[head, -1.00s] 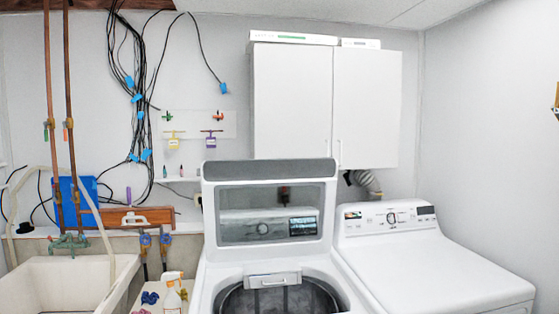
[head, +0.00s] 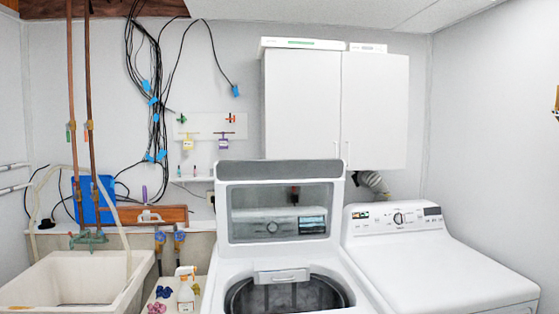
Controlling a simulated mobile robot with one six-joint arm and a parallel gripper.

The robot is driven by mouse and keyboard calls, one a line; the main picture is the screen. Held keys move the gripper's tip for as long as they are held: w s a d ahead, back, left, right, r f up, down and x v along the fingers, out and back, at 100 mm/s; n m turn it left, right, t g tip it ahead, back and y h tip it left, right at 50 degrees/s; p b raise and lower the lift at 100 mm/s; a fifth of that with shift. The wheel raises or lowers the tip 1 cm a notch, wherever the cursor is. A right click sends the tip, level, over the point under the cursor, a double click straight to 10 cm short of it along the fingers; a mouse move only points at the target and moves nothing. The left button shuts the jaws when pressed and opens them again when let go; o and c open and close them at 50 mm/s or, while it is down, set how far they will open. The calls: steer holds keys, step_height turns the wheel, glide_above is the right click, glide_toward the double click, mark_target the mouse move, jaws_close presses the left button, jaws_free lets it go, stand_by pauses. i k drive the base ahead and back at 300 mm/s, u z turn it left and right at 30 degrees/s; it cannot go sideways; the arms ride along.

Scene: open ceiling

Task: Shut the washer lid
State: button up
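The white washer (head: 232,285) stands in the lower middle of the head view, with its drum opening facing up. Its lid (head: 280,170) is raised upright behind the opening, with a grey top edge and a glass window (head: 280,212). The control panel shows through the window. The drum (head: 285,295) is open to view, cut off at the bottom of the picture. My gripper is not in view.
A white dryer (head: 440,265) stands close on the washer's right. A utility sink (head: 75,280) is at left. A spray bottle (head: 186,290) stands between sink and washer. White wall cabinets (head: 335,105) hang above the raised lid.

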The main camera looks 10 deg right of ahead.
mark_target(228, 176)
steer(key=z, duration=0.05)
steer(key=i, duration=0.9)
steer(key=z, duration=0.8)
steer(key=k, duration=0.5)
steer(key=u, duration=0.05)
